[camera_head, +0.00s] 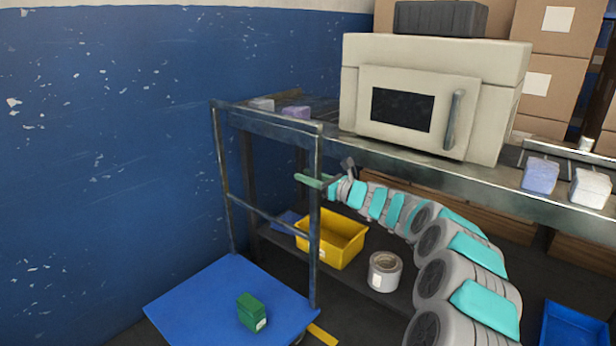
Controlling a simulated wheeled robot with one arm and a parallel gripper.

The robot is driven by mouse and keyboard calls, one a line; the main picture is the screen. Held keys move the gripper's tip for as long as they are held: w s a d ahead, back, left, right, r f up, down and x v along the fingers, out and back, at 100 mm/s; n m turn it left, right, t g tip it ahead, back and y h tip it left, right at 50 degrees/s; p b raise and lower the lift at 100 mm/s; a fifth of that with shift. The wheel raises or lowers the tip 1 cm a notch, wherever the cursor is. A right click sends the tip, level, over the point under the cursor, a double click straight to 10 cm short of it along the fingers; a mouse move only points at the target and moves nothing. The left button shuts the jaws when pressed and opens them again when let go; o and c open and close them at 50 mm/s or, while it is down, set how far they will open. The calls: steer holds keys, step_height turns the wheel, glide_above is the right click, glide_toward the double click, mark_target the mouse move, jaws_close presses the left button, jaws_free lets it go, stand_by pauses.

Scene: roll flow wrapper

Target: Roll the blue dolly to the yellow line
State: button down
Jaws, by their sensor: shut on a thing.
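The blue dolly (205,292) stands at the lower left, with a flat blue deck and an upright grey metal frame handle (318,240) at its far side. A green box (251,312) with a white label rests on the deck. My gripper (309,181), at the end of my grey and turquoise arm, is at the frame's right post, shut on it; the fingers are small in this view. A short piece of the yellow line (322,334) shows on the dark floor close to the deck's right corner; the rest of it is hidden or out of view.
A blue wall (100,130) rises left of the dolly. A metal bench carries a beige wrapper machine (440,95) and wrapped packs (540,176). On its lower shelf are a yellow bin (338,240) and a white roll (385,270). A blue bin (572,326) is at lower right.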

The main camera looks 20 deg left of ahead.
mark_target(321, 180)
steer(key=shift+w+d+r, duration=0.15)
steer(key=shift+w+d, duration=0.05)
steer(key=c, duration=0.6)
jaws_free()
steer(key=shift+w, duration=0.1)
steer(key=shift+o, duration=0.2)
steer(key=b+v, duration=0.1)
steer(key=v, duration=0.6)
steer(key=shift+d, duration=0.3)
